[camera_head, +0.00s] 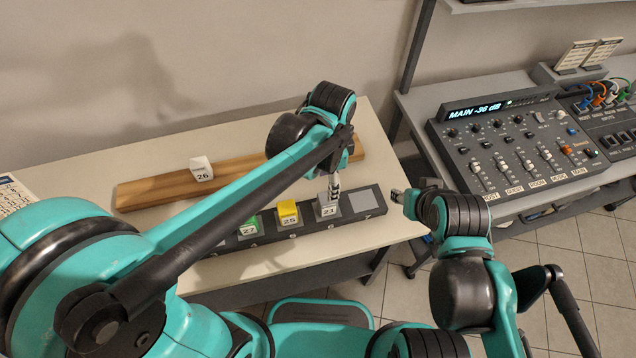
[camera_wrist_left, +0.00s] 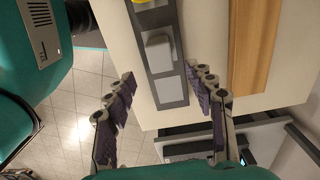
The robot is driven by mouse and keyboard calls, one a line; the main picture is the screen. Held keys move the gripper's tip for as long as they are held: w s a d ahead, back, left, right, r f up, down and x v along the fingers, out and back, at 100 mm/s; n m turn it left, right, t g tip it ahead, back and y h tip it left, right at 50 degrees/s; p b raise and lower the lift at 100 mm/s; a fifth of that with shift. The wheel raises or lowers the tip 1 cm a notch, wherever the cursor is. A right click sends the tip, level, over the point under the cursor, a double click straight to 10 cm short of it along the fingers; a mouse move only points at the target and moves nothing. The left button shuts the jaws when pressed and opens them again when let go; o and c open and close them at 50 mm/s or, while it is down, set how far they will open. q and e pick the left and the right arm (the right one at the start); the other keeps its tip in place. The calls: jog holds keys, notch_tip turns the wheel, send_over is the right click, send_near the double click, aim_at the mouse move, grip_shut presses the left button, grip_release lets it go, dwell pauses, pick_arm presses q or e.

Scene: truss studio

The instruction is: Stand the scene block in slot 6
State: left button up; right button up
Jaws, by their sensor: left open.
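A light grey block labelled 21 (camera_head: 328,207) stands in the dark slotted rack (camera_head: 300,237), between the yellow block and the empty slot 7 (camera_head: 362,201). It appears to be in slot 6. My left gripper (camera_head: 334,186) is just above it in the head view. In the left wrist view, the grey block (camera_wrist_left: 158,52) stands in the rack between the open fingers of my left gripper (camera_wrist_left: 160,80), with nothing held. My right gripper (camera_head: 398,195) is beyond the rack's right end; its jaw opening is unclear. I cannot read which block is the scene block.
Yellow block 25 (camera_head: 288,213) and green block 27 (camera_head: 249,227) stand left in the rack; my left arm hides its left part. White block 26 (camera_head: 201,169) stands on a wooden board (camera_head: 150,191) behind. A mixing console (camera_head: 520,145) is at right.

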pick_arm(q)
jog(key=s+a+r+n+t, duration=0.2)
jog(key=a+n+t, duration=0.1)
jog(key=a+n, duration=0.4)
jog(key=s+a+r+n+t, duration=0.2)
jog(key=s+a+n+t, duration=0.1)
jog(key=a+n, duration=0.4)
jog(key=shift+a+t, duration=0.6)
jog(key=shift+a, duration=1.3)
